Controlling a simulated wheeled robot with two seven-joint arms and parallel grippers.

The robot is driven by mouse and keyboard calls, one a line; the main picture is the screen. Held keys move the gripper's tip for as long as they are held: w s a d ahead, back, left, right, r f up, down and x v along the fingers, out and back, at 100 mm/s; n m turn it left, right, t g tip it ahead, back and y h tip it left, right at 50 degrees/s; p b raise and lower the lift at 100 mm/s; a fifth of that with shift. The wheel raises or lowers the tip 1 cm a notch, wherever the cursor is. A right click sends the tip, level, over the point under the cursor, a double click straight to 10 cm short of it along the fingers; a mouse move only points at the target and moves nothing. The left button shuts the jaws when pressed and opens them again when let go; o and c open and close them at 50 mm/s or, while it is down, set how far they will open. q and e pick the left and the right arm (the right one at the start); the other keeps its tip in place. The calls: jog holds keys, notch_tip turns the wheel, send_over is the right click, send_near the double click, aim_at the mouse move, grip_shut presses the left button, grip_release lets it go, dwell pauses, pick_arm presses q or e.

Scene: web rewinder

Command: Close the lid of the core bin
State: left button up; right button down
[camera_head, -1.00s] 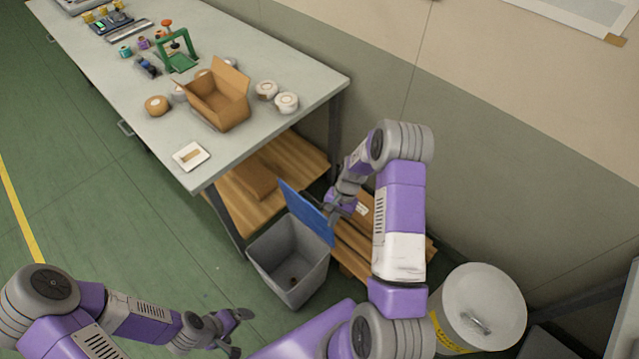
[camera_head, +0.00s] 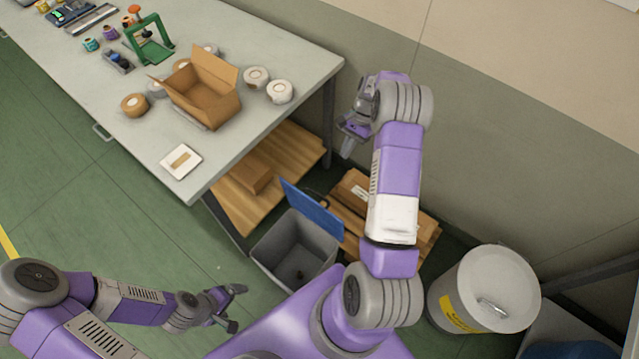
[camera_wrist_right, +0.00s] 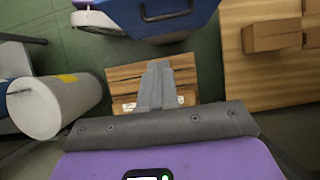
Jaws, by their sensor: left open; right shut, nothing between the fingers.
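The core bin (camera_head: 268,262) is a grey open-topped bin on the floor, in front of the bench's end. Its blue lid (camera_head: 312,210) stands open, tilted up along the bin's far side. The lid also shows at the top of the right wrist view (camera_wrist_right: 185,22), with a dark handle on its face. My right gripper (camera_head: 348,147) is above and beyond the lid, clear of it. Its fingers (camera_wrist_right: 158,68) are shut and empty, pointing down over the wooden boards.
The bench (camera_head: 235,150) holds an open cardboard box (camera_head: 205,95) and several rolls. A wooden lower shelf (camera_head: 285,165) and a low stack of boards (camera_head: 415,235) lie beside the bin. A white drum (camera_head: 490,295) stands to the right. The wall is behind my right arm.

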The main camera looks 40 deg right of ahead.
aim_at(317, 208)
pick_arm(q)
jog(key=f+b, duration=0.2)
jog(key=w+f+b, duration=0.1)
jog(key=f+b, duration=0.1)
jog(key=f, duration=0.1)
jog(key=shift+w+f, duration=0.1)
jog(key=shift+f, duration=0.05)
pick_arm(e)
jog(key=a+x, duration=0.1)
jog(key=x, duration=1.4)
jog(key=shift+w+a, duration=0.25)
jog(key=shift+w, duration=0.15)
jog(key=shift+r, duration=0.1)
